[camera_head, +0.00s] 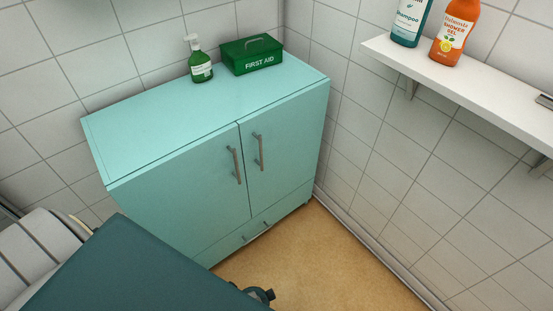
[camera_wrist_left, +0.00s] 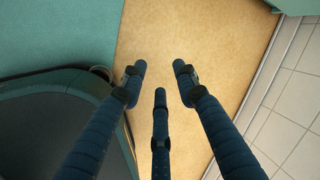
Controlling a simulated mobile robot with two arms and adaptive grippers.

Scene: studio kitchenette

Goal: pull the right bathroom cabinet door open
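The turquoise bathroom cabinet (camera_head: 215,105) stands in the corner of the room in the head view. Its right door (camera_head: 290,140) is shut, flush beside the left door (camera_head: 185,195), which is also shut. The right door's upright metal bar handle (camera_head: 259,151) is near its left edge, and nothing touches it. My left gripper (camera_wrist_left: 160,75) shows in the left wrist view with its three dark blue fingers spread and nothing between them. It hangs over the tan floor, clear of the handle. My right gripper is in neither view.
A green soap bottle (camera_head: 201,69) and a green first aid box (camera_head: 251,56) stand on the cabinet top. A drawer (camera_head: 255,228) lies below the doors. A white wall shelf (camera_head: 470,85) with bottles is at right.

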